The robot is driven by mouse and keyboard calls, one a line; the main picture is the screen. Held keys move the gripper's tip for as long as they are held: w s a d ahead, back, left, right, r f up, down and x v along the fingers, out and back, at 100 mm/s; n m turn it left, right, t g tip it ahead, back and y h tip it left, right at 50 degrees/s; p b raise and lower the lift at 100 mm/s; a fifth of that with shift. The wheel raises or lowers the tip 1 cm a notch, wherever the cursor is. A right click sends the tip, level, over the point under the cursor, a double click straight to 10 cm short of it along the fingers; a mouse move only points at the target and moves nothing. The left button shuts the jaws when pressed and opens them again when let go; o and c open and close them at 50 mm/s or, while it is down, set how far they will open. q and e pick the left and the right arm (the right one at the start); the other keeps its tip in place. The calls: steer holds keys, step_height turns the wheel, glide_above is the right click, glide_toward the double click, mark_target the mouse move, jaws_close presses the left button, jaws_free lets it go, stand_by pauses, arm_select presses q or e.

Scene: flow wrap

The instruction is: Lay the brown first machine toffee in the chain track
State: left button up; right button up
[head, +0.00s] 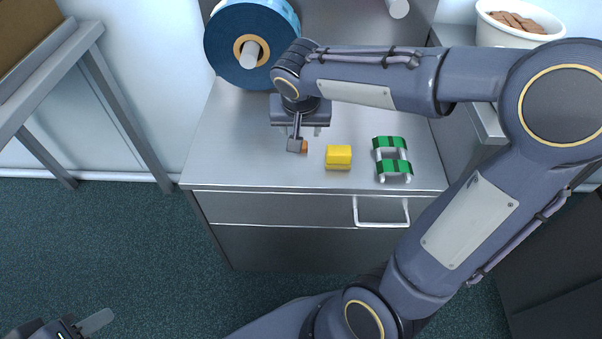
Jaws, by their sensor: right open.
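A small orange-brown block (304,147), perhaps the brown toffee, lies on the steel cabinet top, partly hidden by my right gripper. My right gripper (300,140) points down over it with open fingers; I cannot tell whether they touch it. A yellow block (339,157) sits just to the right. A green-and-white frame piece (392,160) stands further right; I cannot tell whether it is the chain track. My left gripper (94,322) shows only in part at the bottom left, away from the cabinet, and its opening cannot be judged.
A blue film roll (251,47) on a spindle stands behind my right gripper. A white bowl (490,34) of brown pieces is at the back right. The steel top (225,160) is clear on its left. A drawer handle (381,222) sticks out in front.

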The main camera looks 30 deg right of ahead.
steer(key=shift+w+a+f, duration=0.1)
steer(key=shift+w+f, duration=0.4)
steer(key=shift+f, duration=0.3)
steer(key=shift+b+x, duration=0.55)
steer(key=shift+x, duration=0.35)
steer(key=f, duration=0.1)
steer(key=d+f+b, duration=0.1)
steer(key=f+b, duration=0.1)
steer(key=f, duration=0.1)
steer(key=shift+w+d, duration=0.25)
steer(key=shift+w+d+f, duration=0.1)
steer(key=shift+w+f, duration=0.05)
steer(key=shift+f, duration=0.2)
steer(key=shift+c, duration=0.4)
jaws_close()
steer(key=shift+r, duration=0.1)
